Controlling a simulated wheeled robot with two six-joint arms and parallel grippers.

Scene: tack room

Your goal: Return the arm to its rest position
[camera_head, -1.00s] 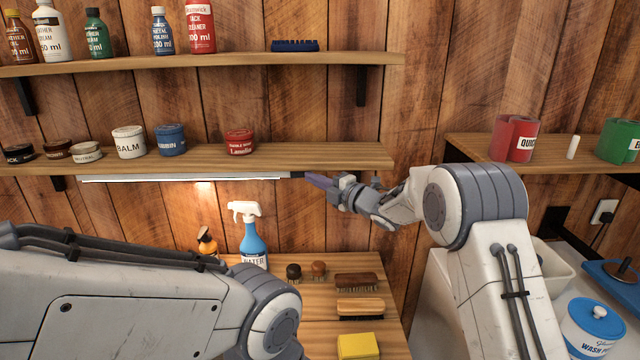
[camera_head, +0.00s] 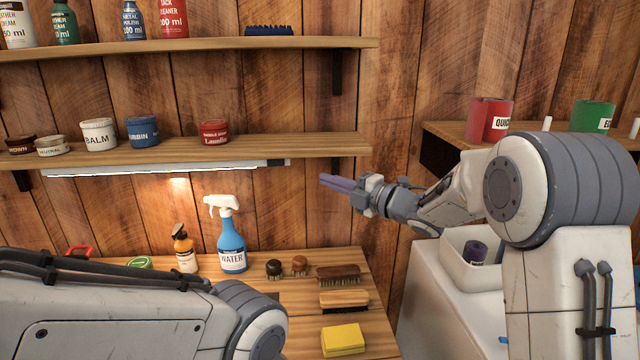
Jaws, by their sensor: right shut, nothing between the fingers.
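My right arm comes in from the right, and its gripper (camera_head: 324,181) points left in front of the plank wall.
The lower shelf (camera_head: 300,146) holds several tins and has a lit lamp bar (camera_head: 160,168) beneath. The bench (camera_head: 370,290) holds a blue spray bottle (camera_head: 231,245), brushes and a yellow sponge (camera_head: 343,340).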

